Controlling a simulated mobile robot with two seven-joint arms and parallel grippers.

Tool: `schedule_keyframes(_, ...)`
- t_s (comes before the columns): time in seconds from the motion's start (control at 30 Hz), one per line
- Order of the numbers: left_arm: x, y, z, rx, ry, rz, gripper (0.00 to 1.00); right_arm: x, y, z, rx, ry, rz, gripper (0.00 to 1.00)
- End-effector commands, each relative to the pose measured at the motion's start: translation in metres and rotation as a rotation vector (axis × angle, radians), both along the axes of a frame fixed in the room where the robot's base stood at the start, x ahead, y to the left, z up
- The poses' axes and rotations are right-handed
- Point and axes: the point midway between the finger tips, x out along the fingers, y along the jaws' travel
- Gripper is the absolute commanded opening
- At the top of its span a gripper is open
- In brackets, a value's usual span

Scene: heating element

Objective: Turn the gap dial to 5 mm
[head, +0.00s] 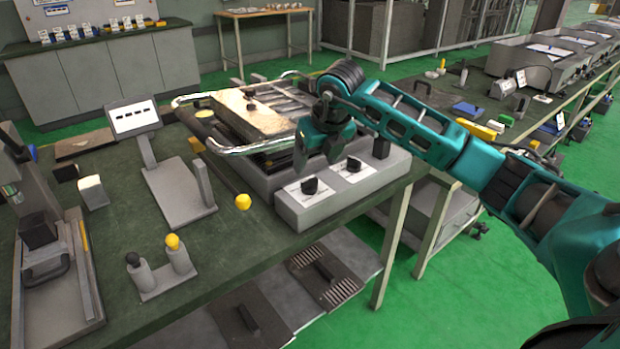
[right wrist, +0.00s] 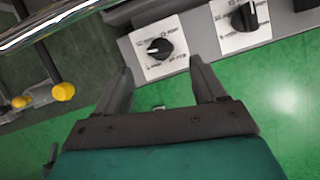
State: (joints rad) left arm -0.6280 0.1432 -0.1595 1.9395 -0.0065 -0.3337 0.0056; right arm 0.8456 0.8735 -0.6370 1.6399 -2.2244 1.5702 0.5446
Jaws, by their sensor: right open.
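A light grey control box (head: 345,205) sits at the table's front edge with two black dials on white scale plates. The left dial (head: 310,186) shows in the right wrist view (right wrist: 159,48) too, and so does the right dial (right wrist: 244,16); the right one is also in the head view (head: 353,164). The plate lettering is too small to read, so I cannot tell which is the gap dial. My right gripper (head: 318,158) is open and empty above the box. In the wrist view its fingertips (right wrist: 160,72) straddle the area just below the left dial, apart from it.
A machine with a chrome tube rail (head: 250,146) stands directly behind the box. A yellow ball knob (head: 243,202) is left of the box. A tilted panel on a stand (head: 134,118) and a two-post fixture (head: 162,275) stand farther left. Green floor lies open in front.

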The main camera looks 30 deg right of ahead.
Motion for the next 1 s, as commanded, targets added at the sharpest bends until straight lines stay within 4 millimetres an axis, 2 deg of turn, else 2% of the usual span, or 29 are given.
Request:
schedule_keyframes(0.03,0.000,-0.001,-0.001,0.000,0.001,-0.001,0.43,0.004,0.000,-0.013,0.002,0.005,-0.001,0.70)
schedule_keyframes(0.2,-0.001,-0.002,-0.003,-0.002,0.005,-0.003,0.43,0.017,-0.001,-0.043,0.002,0.005,-0.001,0.70)
schedule_keyframes(0.4,-0.001,-0.003,-0.004,-0.004,0.009,-0.004,0.43,0.026,-0.002,-0.065,0.001,0.002,0.000,0.70)
schedule_keyframes(0.8,0.003,-0.004,0.000,-0.006,-0.003,-0.005,0.43,0.029,-0.003,-0.071,0.000,0.000,0.002,0.70)
schedule_keyframes(1.0,0.004,-0.004,0.000,-0.006,-0.006,-0.005,0.43,0.029,-0.003,-0.071,-0.001,0.000,0.002,0.51)
